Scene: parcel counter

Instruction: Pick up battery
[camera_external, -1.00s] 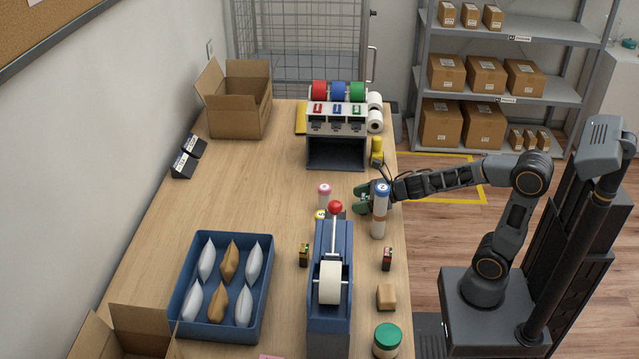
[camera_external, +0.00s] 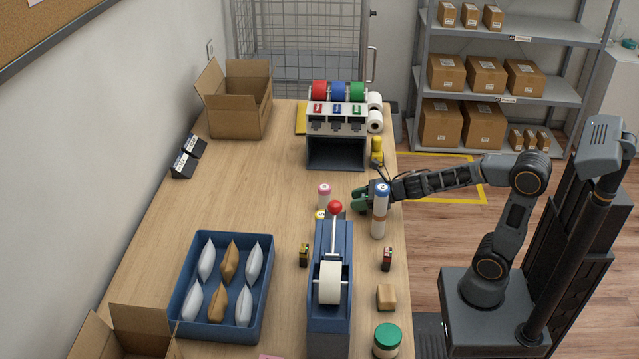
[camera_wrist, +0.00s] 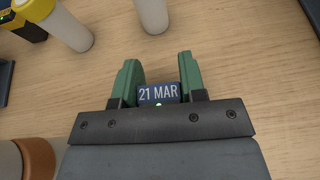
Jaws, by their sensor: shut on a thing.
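My gripper (camera_external: 361,200) is low over the right part of the counter, partly hidden by a white tube with a blue top (camera_external: 380,212). In the wrist view my gripper (camera_wrist: 158,80) has its green fingers shut on a small dark blue block marked "21 MAR" (camera_wrist: 158,93). The pictures do not show clearly whether this block is a battery. Two other small dark blocks stand on the counter: one with a yellowish face (camera_external: 304,255) left of the blue lever device, one with a red mark (camera_external: 387,259) to its right.
The blue device with a red-knobbed lever (camera_external: 330,300) stands in front of my gripper. A pink-topped tube (camera_external: 324,195) stands to its left. A blue tray (camera_external: 265,290) holds several pouches. A tape rack (camera_external: 336,150) is behind. The counter's middle left is clear.

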